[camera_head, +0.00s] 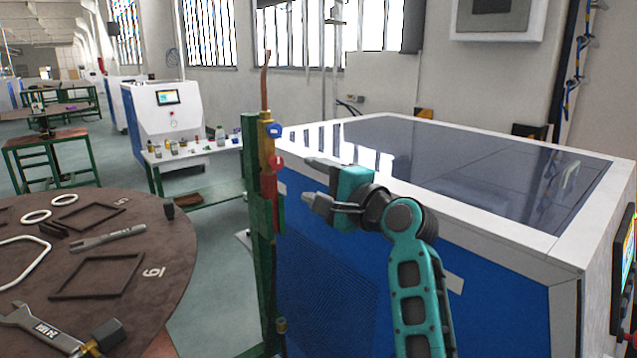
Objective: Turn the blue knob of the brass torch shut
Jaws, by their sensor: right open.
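The brass torch (266,150) stands upright against a green post (252,200), with a thin copper tube rising from its top. Its blue knob (274,130) sits on the right side of the upper body. A red knob (277,162) sits just below the blue one, above a red lower section. My right gripper (308,180) is open and empty, to the right of the torch and lower than the blue knob. Its fingers point left toward the torch and appear apart from both knobs. My left gripper is not in view.
A large blue and white cabinet (590,235) with a dark glossy top stands behind and right of my right arm. A round brown table (165,262) with wrenches, rings and frames is at left. A small table with bottles (200,150) stands behind.

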